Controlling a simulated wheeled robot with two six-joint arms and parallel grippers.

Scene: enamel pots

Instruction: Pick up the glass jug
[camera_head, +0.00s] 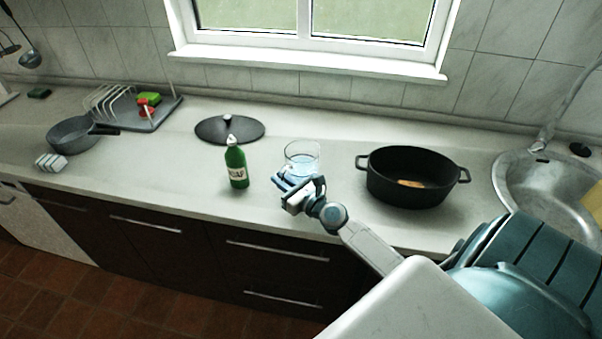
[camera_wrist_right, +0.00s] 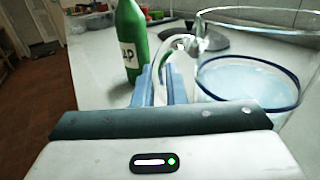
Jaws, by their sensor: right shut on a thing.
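The clear glass jug (camera_head: 302,157) stands on the counter in the head view, between a green soap bottle and a black pot. In the right wrist view the jug (camera_wrist_right: 250,80) is at the right, with a blue band and a pale bluish inside, and its glass handle (camera_wrist_right: 178,48) reaches down between my fingers. My right gripper (camera_head: 288,181) is at the jug's near left side, with its blue fingers (camera_wrist_right: 165,85) shut on the handle. Whether the jug's base touches the counter is hidden by the gripper. My left gripper is not in view.
The green soap bottle (camera_head: 236,167) stands close to the left of my gripper. The black pot (camera_head: 412,180) is right of the jug. A dark lid (camera_head: 229,129) lies behind the bottle. A grey pan (camera_head: 72,134) and dish rack (camera_head: 150,118) are far left, a sink (camera_head: 540,178) far right.

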